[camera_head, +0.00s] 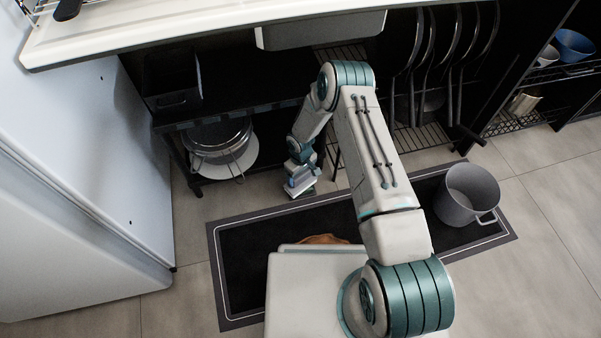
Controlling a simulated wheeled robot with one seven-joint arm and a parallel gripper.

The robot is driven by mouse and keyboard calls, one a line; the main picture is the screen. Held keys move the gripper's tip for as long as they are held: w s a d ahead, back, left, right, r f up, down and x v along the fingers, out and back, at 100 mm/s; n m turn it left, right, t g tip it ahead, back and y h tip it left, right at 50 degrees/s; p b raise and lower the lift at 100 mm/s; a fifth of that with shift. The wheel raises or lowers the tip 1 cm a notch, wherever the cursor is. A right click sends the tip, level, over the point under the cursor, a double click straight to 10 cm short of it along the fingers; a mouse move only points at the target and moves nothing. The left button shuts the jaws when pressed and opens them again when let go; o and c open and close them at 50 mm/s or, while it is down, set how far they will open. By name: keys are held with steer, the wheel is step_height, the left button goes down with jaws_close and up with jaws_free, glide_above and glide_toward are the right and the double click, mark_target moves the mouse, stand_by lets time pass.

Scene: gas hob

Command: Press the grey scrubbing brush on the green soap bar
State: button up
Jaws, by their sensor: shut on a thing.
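My gripper (300,188) is low over the floor, in front of the dark shelf and just above the mat's far edge. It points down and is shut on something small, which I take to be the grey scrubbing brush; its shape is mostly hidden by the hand. A small dark greenish patch (304,195) shows right under the fingers. I cannot tell whether it is the green soap bar, or whether anything touches it.
A black mat (240,255) lies on the tiled floor with a grey pot (466,194) on its right end. A brown object (325,239) is partly hidden behind my base. A shelf with pans (218,140) stands behind left; a white fridge (80,150) is at left.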

stand_by(0.3)
steer(key=shift+r+p, duration=2.15)
steer(key=shift+r, duration=1.35)
